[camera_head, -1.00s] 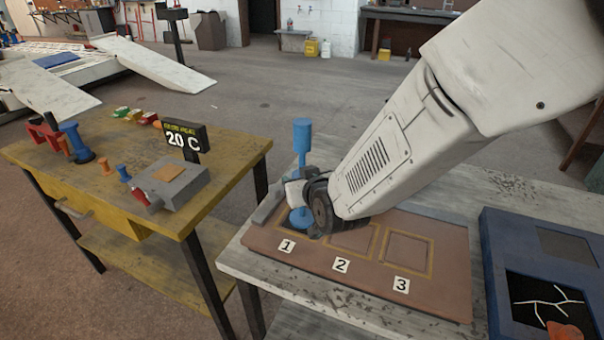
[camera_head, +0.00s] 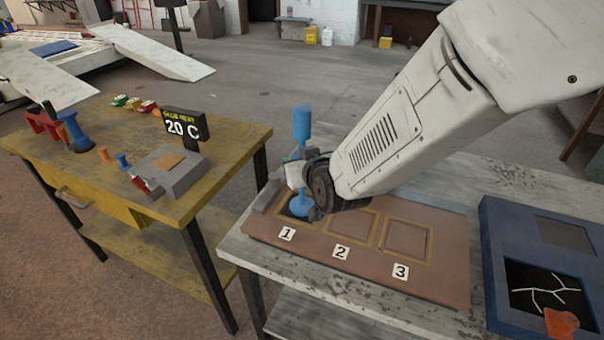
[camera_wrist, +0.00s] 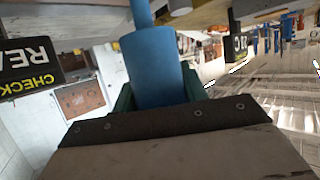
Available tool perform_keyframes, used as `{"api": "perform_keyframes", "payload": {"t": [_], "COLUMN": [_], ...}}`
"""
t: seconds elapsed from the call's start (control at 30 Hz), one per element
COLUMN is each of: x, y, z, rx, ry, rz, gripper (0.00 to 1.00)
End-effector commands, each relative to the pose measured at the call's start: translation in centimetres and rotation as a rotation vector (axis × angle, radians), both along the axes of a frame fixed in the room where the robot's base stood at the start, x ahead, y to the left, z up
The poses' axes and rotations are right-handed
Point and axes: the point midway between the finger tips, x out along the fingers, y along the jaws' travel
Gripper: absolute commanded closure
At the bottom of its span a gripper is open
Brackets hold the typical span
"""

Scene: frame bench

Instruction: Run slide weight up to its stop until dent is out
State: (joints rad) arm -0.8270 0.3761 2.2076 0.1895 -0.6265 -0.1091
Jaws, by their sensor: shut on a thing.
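The blue slide hammer stands upright on square 1 of the brown panel (camera_head: 320,253), with a wider blue top (camera_head: 302,124) and a round blue foot (camera_head: 300,205). My gripper (camera_head: 297,174) is shut around its middle, between top and foot. In the wrist view my gripper (camera_wrist: 158,92) has green fingers on both sides of a thick blue cylinder, which looks like the slide weight (camera_wrist: 152,62). A thinner blue rod (camera_wrist: 141,12) runs out of it. The weight is mostly hidden by my gripper in the head view. I cannot make out the dent under the foot.
Squares 2 and 3 on the panel are empty. A blue-framed board (camera_head: 492,255) with a dark window and white branching lines lies at right. At left, a yellow bench (camera_head: 100,190) holds a 20 C sign (camera_head: 186,127), a grey block (camera_head: 178,178) and several coloured pieces.

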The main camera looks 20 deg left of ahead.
Motion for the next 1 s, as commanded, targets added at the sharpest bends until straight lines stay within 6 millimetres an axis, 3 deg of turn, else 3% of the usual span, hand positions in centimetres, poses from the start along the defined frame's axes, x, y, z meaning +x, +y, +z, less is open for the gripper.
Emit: {"api": "perform_keyframes", "payload": {"t": [0.23,0.57,1.0], "x": [0.0,0.0,0.0], "y": [0.0,0.0,0.0], "z": [4.0,3.6,1.1], "rx": [0.003,0.0,0.0], "ry": [-0.002,-0.001,0.0], "rz": [0.0,-0.001,-0.001], "gripper": [0.93,0.93,0.93]}}
